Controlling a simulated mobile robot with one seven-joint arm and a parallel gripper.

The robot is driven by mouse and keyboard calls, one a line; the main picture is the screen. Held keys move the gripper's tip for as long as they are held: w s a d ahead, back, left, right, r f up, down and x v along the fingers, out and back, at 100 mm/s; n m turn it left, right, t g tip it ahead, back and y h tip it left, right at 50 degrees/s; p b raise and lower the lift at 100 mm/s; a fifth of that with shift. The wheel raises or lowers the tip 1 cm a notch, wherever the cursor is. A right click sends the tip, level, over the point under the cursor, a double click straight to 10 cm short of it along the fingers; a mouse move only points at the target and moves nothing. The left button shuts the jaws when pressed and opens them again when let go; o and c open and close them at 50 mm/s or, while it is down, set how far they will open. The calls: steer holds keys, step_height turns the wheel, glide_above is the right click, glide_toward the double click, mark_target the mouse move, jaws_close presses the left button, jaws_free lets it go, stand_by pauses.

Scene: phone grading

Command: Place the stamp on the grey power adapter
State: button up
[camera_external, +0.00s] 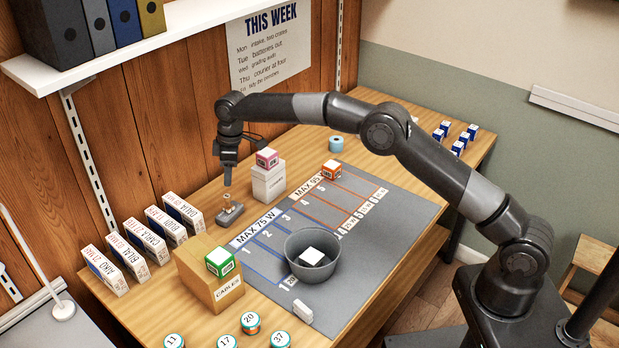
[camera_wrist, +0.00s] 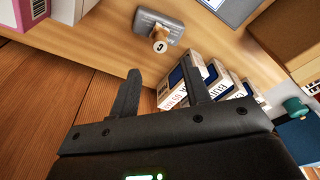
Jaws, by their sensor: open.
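The stamp (camera_external: 227,199) has a small wooden handle and appears to stand upright on a flat grey block (camera_external: 231,216) on the table, left of the mat. In the wrist view the stamp (camera_wrist: 160,43) rises from the grey block (camera_wrist: 150,22), which bears faint print. The block may be the grey power adapter; I cannot tell for certain. My gripper (camera_external: 228,180) points down just above the stamp. In the wrist view my gripper (camera_wrist: 162,68) is open, with nothing between its fingers; the stamp lies beyond the fingertips.
A white carton (camera_external: 268,183) with a pink cube stands close right of my gripper. Several upright boxes (camera_external: 145,240) line the wall side. A cardboard box (camera_external: 208,278) with a green cube stands in front. A grey bowl (camera_external: 296,248) holding a white cube sits on the numbered mat (camera_external: 385,235).

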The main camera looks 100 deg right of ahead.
steer(key=s+a+r, duration=0.3)
steer(key=a+r, duration=1.1)
steer(key=s+a+r+t+h, duration=0.1)
steer(key=s+a+r, duration=0.85)
steer(key=a, duration=0.35)
steer(key=s+a+t, duration=0.1)
steer(key=s+a, duration=0.4)
steer(key=s, duration=0.3)
steer(key=s+a, duration=0.5)
steer(key=s, duration=0.2)
steer(key=s+a+f+t, duration=0.1)
steer(key=s+a+f, duration=0.1)
steer(key=s, duration=0.6)
steer(key=s+a+f+y, duration=0.1)
steer(key=s+a+f, duration=0.2)
steer(key=s+f, duration=0.2)
steer(key=s, duration=0.3)
steer(key=shift+s+f+t, duration=0.25)
steer(key=shift+t, duration=0.15)
steer(key=shift+o, duration=0.5)
